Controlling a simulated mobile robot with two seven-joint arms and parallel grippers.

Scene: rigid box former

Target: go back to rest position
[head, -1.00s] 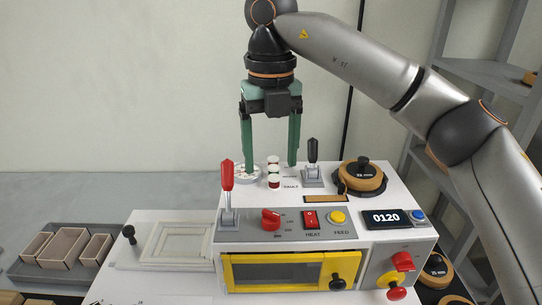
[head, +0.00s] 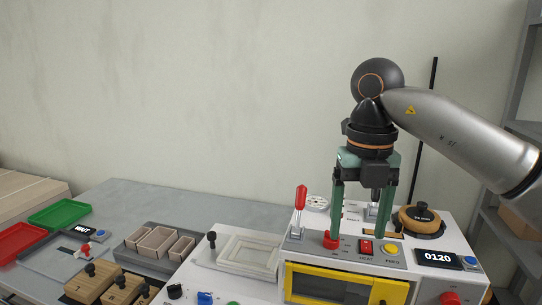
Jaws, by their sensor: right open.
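My right gripper (head: 358,236) hangs above the white box former machine (head: 452,243), its two green fingers apart and pointing down, with nothing between them. The fingers cover part of the machine's top, including part of a grey lever. My right arm comes in from the right edge. My left gripper does not show.
The machine carries a red-handled lever (head: 301,199), a tan dial (head: 420,219), a display (head: 440,258) and a yellow-framed door (head: 345,284). A grey tray (head: 150,262) holds several small boxes. Green (head: 60,214) and red (head: 18,242) trays lie left. The table behind is clear.

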